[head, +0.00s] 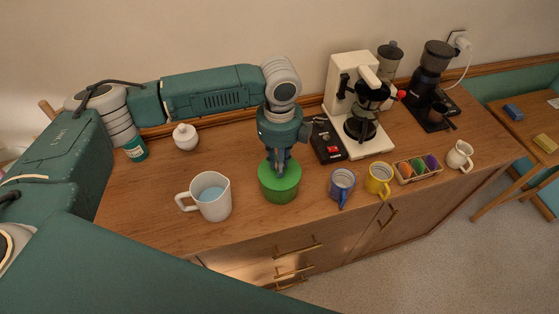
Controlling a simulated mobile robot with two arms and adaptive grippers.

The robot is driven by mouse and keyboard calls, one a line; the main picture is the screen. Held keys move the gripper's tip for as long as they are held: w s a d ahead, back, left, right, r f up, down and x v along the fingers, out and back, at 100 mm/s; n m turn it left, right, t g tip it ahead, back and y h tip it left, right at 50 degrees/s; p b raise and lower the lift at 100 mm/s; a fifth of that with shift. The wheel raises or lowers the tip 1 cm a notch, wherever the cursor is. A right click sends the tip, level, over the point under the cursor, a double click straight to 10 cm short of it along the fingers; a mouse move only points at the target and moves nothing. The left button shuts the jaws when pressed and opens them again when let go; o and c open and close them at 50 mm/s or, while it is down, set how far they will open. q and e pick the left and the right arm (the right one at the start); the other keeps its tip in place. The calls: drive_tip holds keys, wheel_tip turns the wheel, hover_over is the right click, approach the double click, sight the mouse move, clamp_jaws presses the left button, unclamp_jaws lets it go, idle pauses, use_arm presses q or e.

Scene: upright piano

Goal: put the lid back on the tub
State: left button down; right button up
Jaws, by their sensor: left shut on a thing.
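A green round tub (279,190) stands upright on the wooden sideboard. Its green lid (291,177) shows at the top of the tub; I cannot tell whether it is fully seated. My left gripper (279,170) points straight down over the lid's middle and is shut on it. The fingers hide the centre of the lid. My right gripper is not in view.
A white measuring jug (213,205) with bluish liquid stands left of the tub. A blue mug (342,182) and a yellow mug (378,181) stand to its right. A dark scale (328,143) and a coffee maker (372,143) stand behind. The sideboard's front edge is close to the tub.

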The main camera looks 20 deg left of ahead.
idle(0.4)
use_arm(q)
drive_tip(key=c, duration=1)
unclamp_jaws()
drive_tip(key=shift+c, duration=0.2)
drive_tip(key=shift+r+p, duration=1.3)
drive_tip(key=shift+p, duration=0.15)
drive_tip(key=shift+r+p, duration=0.85)
drive_tip(key=shift+r, duration=1.35)
clamp_jaws()
